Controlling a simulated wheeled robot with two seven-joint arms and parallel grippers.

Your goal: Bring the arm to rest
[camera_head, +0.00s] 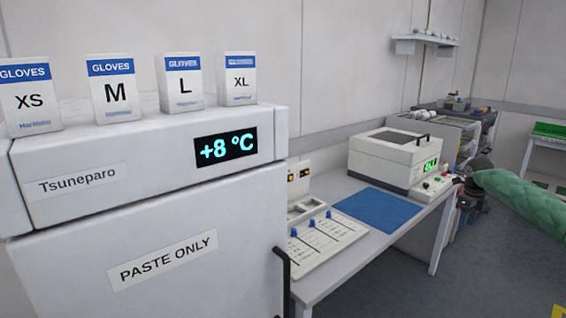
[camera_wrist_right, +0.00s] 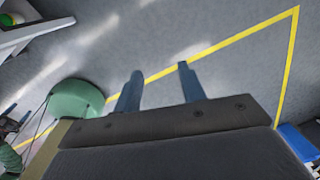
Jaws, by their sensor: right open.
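My right arm, in a green quilted sleeve (camera_head: 525,200), comes in from the right edge in the head view. Its dark gripper (camera_head: 470,186) shows small in front of the bench's far right end. In the right wrist view the two blue-grey fingers of this gripper (camera_wrist_right: 160,75) stand apart, with nothing between them. Below them in that picture is bare grey floor with a yellow line (camera_wrist_right: 235,40). My left gripper is not in view.
A white fridge (camera_head: 160,240) reading +8 °C fills the left, with glove boxes (camera_head: 112,90) on top. A bench holds a blue mat (camera_head: 377,208) and a white machine (camera_head: 392,160). A green round object (camera_wrist_right: 76,99) is beside the gripper in the wrist view. Floor right of the bench is open.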

